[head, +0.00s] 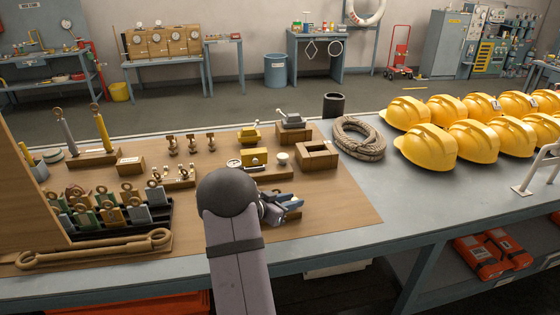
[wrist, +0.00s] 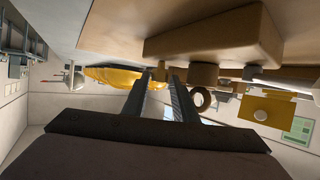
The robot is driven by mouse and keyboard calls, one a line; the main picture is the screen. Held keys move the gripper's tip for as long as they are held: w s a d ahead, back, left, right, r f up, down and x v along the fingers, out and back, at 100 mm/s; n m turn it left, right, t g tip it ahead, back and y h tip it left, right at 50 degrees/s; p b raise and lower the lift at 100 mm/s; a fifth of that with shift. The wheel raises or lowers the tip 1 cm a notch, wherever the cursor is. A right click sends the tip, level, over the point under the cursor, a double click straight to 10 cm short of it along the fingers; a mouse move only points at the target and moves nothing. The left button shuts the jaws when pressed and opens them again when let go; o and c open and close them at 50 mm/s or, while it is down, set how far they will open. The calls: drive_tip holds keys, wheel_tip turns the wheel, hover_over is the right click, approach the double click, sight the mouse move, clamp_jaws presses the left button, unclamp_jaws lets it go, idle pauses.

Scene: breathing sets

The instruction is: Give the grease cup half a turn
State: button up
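A small pale round cup (head: 283,157) stands at the right end of a wooden base (head: 268,173); it may be the grease cup, but I cannot tell for sure. My gripper (head: 292,200) is low over the wooden board, nearer the front edge than that base. Its fingers point right in the head view, with a gap between them. In the wrist view my gripper (wrist: 160,80) is open, and a small brown post (wrist: 159,72) shows between the tips, with no clear contact. My arm hides part of the board.
Several yellow helmets (head: 428,146) stand farther right. The board's front right is clear.

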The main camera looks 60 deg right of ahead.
drive_tip(key=shift+s+f+n+t+b, duration=0.25)
drive_tip(key=shift+n+t+b, duration=0.2)
drive_tip(key=shift+b, duration=0.5)
drive_tip(key=shift+t, duration=0.25)
drive_tip(key=b+v, duration=0.1)
drive_tip(key=v, duration=0.6)
drive_tip(key=shift+w+a+r, duration=0.15)
drive_tip(key=shift+w+r, duration=0.05)
drive_tip(key=shift+s+a+r+m, duration=0.1)
drive_tip(key=shift+a+m, duration=0.05)
drive_tip(key=shift+m, duration=0.1)
drive_tip(key=m, duration=0.3)
drive_tip(key=w+d+r+m+h+b, duration=0.1)
drive_tip(key=r+m+b, duration=0.4)
drive_tip(key=m, duration=0.9)
drive_tip(key=w+d+r+m+g+h+b, duration=0.1)
drive_tip(key=w+d+r+m+b, duration=0.2)
drive_tip(key=r+m, duration=0.9)
drive_tip(key=d+m+b, duration=0.1)
drive_tip(key=m+b, duration=0.1)
drive_tip(key=b, duration=0.1)
drive_tip(key=shift+d+h+b, duration=0.25)
drive_tip(key=shift+h+b, duration=0.05)
